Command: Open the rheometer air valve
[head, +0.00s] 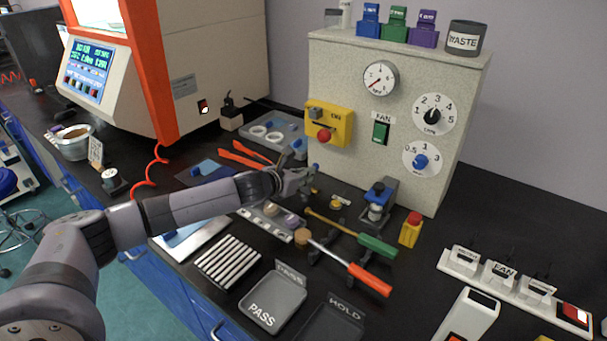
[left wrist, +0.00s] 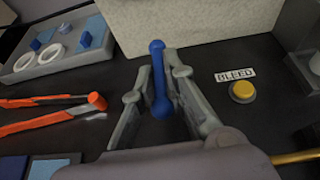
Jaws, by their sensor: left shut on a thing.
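A blue bar-shaped handle with rounded ends (left wrist: 158,80), which looks like the air valve lever, stands at the foot of the speckled panel in the left wrist view. My left gripper (left wrist: 160,84) has its two grey fingers on either side of this handle and is shut on it. In the head view my left gripper (head: 306,178) reaches in from the left to the panel's base, and only a small blue tip of the handle (head: 316,167) shows there. No label on the handle is readable. My right gripper is not in view.
A yellow button (left wrist: 242,92) with a BLEED label sits right of the handle. Orange-handled pliers (head: 248,150) lie to the left. The speckled panel (head: 345,75) stands close behind. Green and orange-handled tools (head: 376,245) lie on the right.

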